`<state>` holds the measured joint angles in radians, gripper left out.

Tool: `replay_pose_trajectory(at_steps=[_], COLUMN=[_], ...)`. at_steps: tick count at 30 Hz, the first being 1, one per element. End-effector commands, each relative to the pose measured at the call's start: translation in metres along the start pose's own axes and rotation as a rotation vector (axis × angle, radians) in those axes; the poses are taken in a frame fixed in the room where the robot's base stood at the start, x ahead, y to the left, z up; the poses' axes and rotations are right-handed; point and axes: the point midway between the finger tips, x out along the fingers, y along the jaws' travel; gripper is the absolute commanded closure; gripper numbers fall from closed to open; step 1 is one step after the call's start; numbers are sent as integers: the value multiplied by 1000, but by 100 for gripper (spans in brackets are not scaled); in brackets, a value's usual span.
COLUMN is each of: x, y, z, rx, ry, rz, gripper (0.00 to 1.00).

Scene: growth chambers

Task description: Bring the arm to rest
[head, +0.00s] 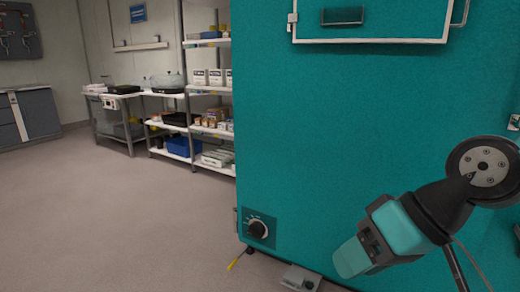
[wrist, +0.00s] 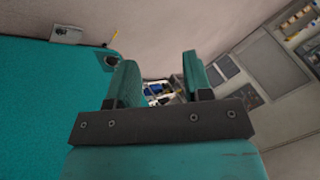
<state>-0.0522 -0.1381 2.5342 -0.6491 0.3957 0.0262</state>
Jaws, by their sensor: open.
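My gripper (wrist: 162,78) is open and empty in the wrist view, with its two teal fingers apart. In the head view my arm and gripper hang at the lower right, in front of the teal growth chamber (head: 330,130). The gripper there points down and to the left, and its fingers are not clear. The chamber's side also fills the left of the wrist view (wrist: 40,100).
The chamber has a dial (head: 258,229) low at its left corner and a grey pedal-like box (head: 300,278) at its foot. A shelf rack (head: 188,90) and a side table (head: 112,98) stand behind. Open floor (head: 110,210) lies to the left.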

Motion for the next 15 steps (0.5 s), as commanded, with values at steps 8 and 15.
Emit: replay_pose_trajectory(at_steps=[8,15], x=[-38,-82], y=[-32,-57], z=[63,40], rx=[-196,-190], ry=[-292,-290], rz=[126,123], gripper=[54,54])
